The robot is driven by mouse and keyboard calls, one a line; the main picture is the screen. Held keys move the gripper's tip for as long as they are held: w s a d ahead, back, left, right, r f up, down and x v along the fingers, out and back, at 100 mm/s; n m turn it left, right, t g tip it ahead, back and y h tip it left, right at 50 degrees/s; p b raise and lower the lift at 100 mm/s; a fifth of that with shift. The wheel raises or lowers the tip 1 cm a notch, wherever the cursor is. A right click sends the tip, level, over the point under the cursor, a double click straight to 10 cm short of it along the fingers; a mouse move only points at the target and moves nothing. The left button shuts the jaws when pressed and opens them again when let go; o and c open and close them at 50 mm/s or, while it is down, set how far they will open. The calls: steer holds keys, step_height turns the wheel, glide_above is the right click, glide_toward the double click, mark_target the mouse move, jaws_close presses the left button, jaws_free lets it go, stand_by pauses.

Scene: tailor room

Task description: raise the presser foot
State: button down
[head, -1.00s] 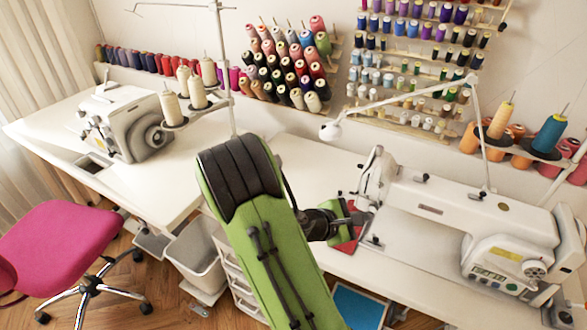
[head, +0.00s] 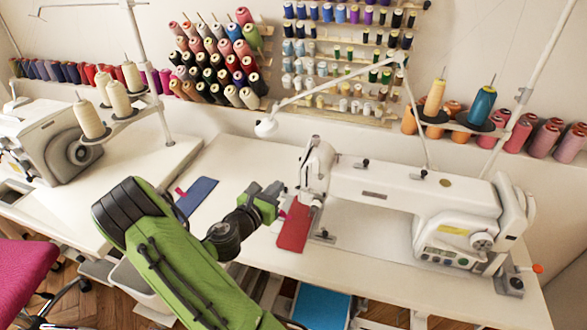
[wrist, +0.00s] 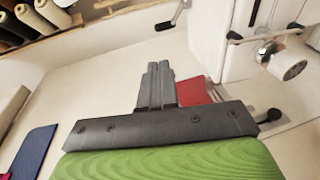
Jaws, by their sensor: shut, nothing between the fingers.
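The white sewing machine (head: 400,190) stands on the right-hand table, with its head end (head: 318,165) nearest my gripper. My gripper (head: 275,192) is shut and empty, just left of that head and apart from it. In the wrist view the closed fingers (wrist: 157,72) point towards the wall, left of the machine head (wrist: 218,45). I cannot make out the presser foot.
A red cloth (head: 294,230) lies by the machine's head and a blue cloth (head: 197,195) lies further left. A lamp (head: 267,128) hangs above the table behind my gripper. A second sewing machine (head: 48,140) stands at left. The table between the cloths is clear.

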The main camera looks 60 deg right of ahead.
steer(key=d+b, duration=0.1)
steer(key=d, duration=0.9)
steer(key=shift+s+d, duration=0.2)
steer(key=shift+d, duration=0.05)
